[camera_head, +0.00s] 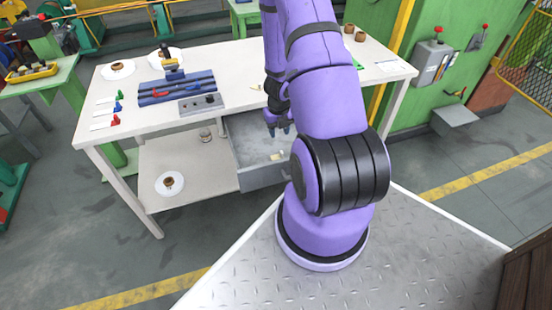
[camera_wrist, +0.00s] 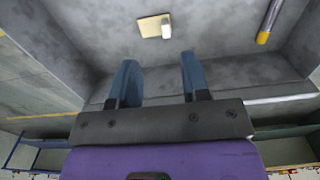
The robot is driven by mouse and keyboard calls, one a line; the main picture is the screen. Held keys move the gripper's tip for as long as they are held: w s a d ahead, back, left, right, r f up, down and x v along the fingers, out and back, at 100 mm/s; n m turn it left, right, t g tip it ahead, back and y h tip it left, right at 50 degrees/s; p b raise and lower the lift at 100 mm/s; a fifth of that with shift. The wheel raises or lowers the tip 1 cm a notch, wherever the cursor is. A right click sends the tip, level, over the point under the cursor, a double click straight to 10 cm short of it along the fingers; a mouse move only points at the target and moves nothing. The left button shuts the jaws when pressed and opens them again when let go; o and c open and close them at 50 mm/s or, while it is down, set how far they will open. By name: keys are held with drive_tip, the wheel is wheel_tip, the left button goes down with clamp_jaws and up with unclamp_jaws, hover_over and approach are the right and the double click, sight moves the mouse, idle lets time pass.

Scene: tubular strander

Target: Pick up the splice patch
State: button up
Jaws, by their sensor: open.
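The splice patch appears to be the small flat beige square (camera_wrist: 147,27) lying on the grey floor of the open drawer in the wrist view, with a small white piece at its right side. In the head view a small pale item (camera_head: 277,156) in the drawer (camera_head: 262,177) looks like the same thing. My gripper (camera_wrist: 157,60) is open and empty, its two blue fingers apart, with the patch beyond the fingertips and not touched. In the head view my gripper (camera_head: 278,131) hangs over the drawer, partly hidden by my arm.
A yellow-tipped rod (camera_wrist: 268,20) lies in the drawer to the right of the patch. The drawer's walls surround the patch. The white workbench (camera_head: 125,136) above carries a blue fixture (camera_head: 176,88) and a grey control box (camera_head: 201,104). A lower shelf (camera_head: 205,177) stands left of the drawer.

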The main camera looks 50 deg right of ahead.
hover_over(279, 154)
wheel_tip(279, 154, down, 5)
drive_tip(key=shift+a+r, duration=0.1)
drive_tip(key=f, duration=0.2)
drive_tip(key=s+f, duration=0.1)
drive_tip(key=f, duration=0.1)
drive_tip(key=shift+w+f, duration=0.1)
drive_tip(key=shift+f, duration=0.55)
clamp_jaws()
